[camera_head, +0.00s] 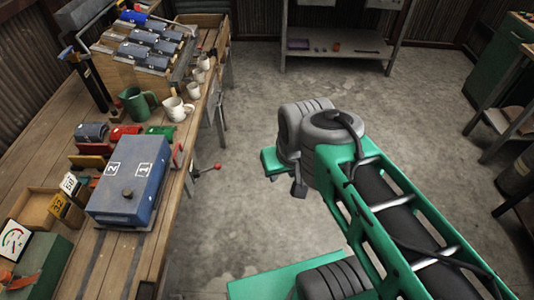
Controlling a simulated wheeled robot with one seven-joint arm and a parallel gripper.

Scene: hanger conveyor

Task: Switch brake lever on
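A thin metal lever with a red knob (217,167) sticks out from the right side of the workbench, near the blue box; it looks like the brake lever. Its pivot is partly hidden by the bench edge. My green arm reaches in from the lower right, with grey joints at its far end. Below those joints, a green and dark end part, seemingly my gripper (286,182), hangs over the floor to the right of the lever, apart from it. Its fingers are mostly hidden or too small to read. I see nothing held.
The wooden workbench (60,128) fills the left. On it are a blue box (130,180) marked 2 and 1, a green jug (137,104), white mugs (177,109) and a wooden rack (118,67). A shelf (335,64) stands at the back. The middle floor is clear.

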